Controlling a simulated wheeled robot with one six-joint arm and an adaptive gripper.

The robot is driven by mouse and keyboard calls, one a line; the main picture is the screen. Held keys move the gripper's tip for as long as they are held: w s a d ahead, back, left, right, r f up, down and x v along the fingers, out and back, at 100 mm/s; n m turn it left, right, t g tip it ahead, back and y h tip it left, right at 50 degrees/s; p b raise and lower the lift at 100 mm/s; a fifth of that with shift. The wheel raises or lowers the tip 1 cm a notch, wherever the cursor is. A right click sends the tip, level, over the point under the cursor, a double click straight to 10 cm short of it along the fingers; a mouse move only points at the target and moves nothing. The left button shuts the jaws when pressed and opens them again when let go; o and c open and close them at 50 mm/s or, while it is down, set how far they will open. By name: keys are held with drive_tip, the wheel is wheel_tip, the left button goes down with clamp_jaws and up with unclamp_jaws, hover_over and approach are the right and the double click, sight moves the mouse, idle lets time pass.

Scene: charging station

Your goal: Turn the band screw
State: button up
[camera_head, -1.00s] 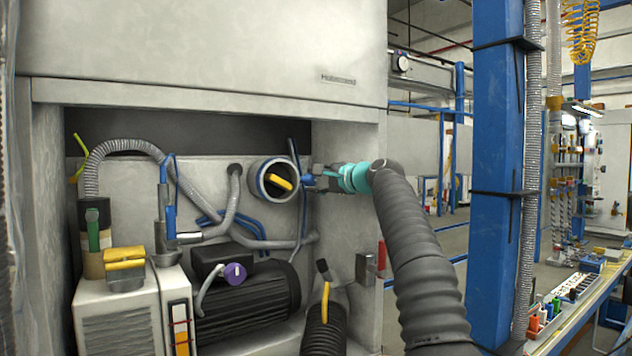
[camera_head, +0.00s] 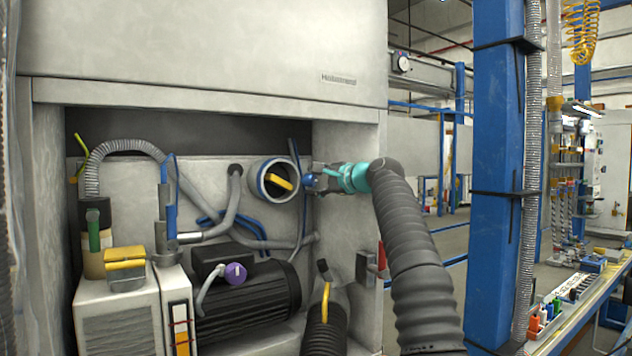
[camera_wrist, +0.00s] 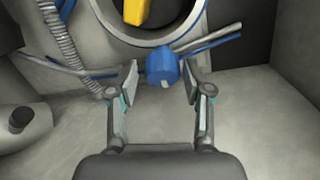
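A blue knob, which looks like the band screw (camera_wrist: 162,68), sits at the lower edge of a round grey pipe opening (camera_wrist: 160,33) with a yellow handle inside. In the head view the blue band screw (camera_head: 309,181) shows at the right side of that opening. My gripper (camera_wrist: 161,82) is open, with one finger on each side of the knob. Gaps show between the fingers and the knob. In the head view my gripper (camera_head: 318,179) reaches in from the right, with its fingertips close to the knob.
The grey cabinet wall (camera_head: 345,140) is close to my gripper. Blue and grey hoses run behind the pipe opening. A black motor (camera_head: 245,300) with a purple knob (camera_head: 235,273) and a black corrugated hose (camera_head: 323,335) stand below.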

drive_tip(key=shift+d+r, duration=0.1)
drive_tip(key=shift+d, duration=0.05)
drive_tip(key=shift+v, duration=1.55)
approach(314, 180)
drive_tip(key=v, duration=0.3)
drive_tip(key=shift+s, duration=0.1)
